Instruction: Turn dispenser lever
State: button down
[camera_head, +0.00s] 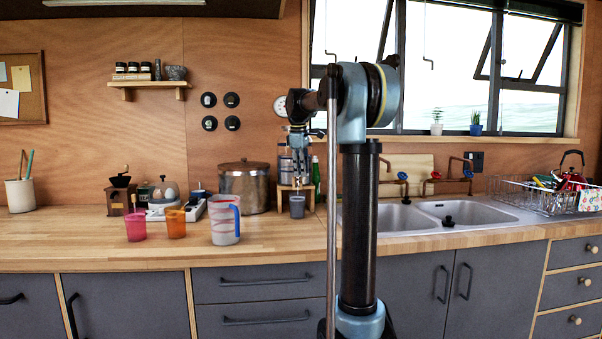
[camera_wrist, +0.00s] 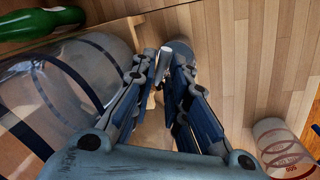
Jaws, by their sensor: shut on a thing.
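The clear dispenser jar (camera_wrist: 50,90) with dark bands fills the left of the wrist view. In the head view the dispenser (camera_head: 285,163) stands on a small wooden stand, partly hidden by my gripper. My gripper (camera_wrist: 163,66) points down in front of the dispenser, its fingertips shut on the small metallic lever (camera_wrist: 165,56). In the head view my gripper (camera_head: 298,143) is small and the lever cannot be made out. A grey cup (camera_head: 297,206) stands on the counter in front of the dispenser stand; its rim shows beyond the fingertips in the wrist view (camera_wrist: 183,47).
A measuring jug (camera_head: 223,220) stands left of the cup, with orange (camera_head: 175,223) and pink (camera_head: 136,227) cups further left. A large pot (camera_head: 244,187) is behind. The sink (camera_head: 400,217) is right.

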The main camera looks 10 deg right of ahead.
dwell(0.4)
jog(key=c, duration=1.7)
grip_release()
notch_tip(320, 180, up, 12)
jog(key=s+a, duration=0.1)
jog(key=s, duration=0.1)
jog(key=shift+f, duration=0.15)
